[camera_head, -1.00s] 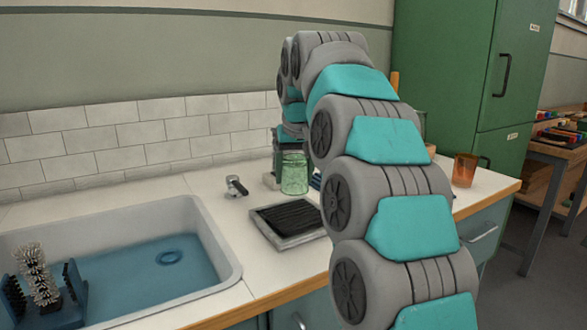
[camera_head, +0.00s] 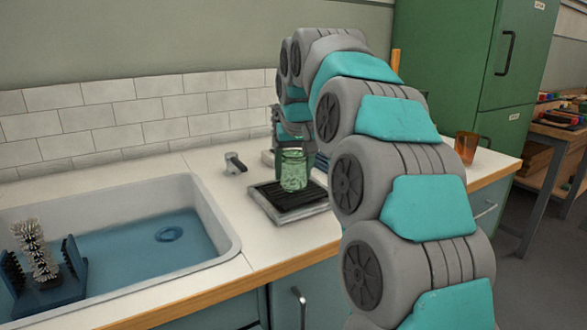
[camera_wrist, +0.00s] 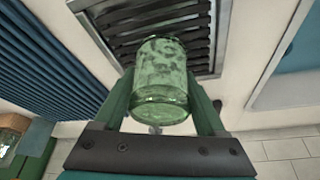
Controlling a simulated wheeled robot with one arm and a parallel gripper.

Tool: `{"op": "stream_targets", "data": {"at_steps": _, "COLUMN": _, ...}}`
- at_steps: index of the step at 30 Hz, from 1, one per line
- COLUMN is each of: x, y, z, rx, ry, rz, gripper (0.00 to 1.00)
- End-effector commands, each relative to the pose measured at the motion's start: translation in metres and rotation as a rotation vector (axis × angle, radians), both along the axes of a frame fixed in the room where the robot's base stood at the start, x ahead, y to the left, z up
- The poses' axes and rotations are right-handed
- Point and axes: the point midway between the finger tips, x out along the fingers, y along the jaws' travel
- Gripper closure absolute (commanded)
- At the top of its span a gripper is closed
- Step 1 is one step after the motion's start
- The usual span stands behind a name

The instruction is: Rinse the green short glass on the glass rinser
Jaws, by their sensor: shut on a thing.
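The green short glass (camera_head: 293,170) is upright and see-through in the head view, in front of my arm's end. My gripper (camera_wrist: 160,98) is shut on the glass, with one green finger on each side of it in the wrist view (camera_wrist: 160,75). The glass rinser (camera_head: 265,203) is a grey tray with a dark slatted grate on the counter. The glass appears over the rinser's back right part. I cannot tell whether its base touches the grate.
A sink (camera_head: 215,215) with blue water lies left of the rinser, with a brush stand (camera_head: 45,290) in it. A small tap (camera_head: 235,163) stands behind the rinser. A blue ribbed mat (camera_wrist: 55,65) shows in the wrist view.

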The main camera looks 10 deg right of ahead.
Motion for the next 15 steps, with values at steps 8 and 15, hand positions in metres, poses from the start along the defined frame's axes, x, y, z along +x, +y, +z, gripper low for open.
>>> {"op": "stream_targets", "data": {"at_steps": 8, "x": -0.0001, "y": -0.0001, "z": -0.0004, "rx": 0.0, "ry": -0.001, "rz": 0.0, "gripper": 0.98}}
{"op": "stream_targets", "data": {"at_steps": 15, "x": 0.0, "y": -0.0001, "z": -0.0034, "rx": 0.0, "ry": -0.001, "rz": 0.0, "gripper": 0.98}}
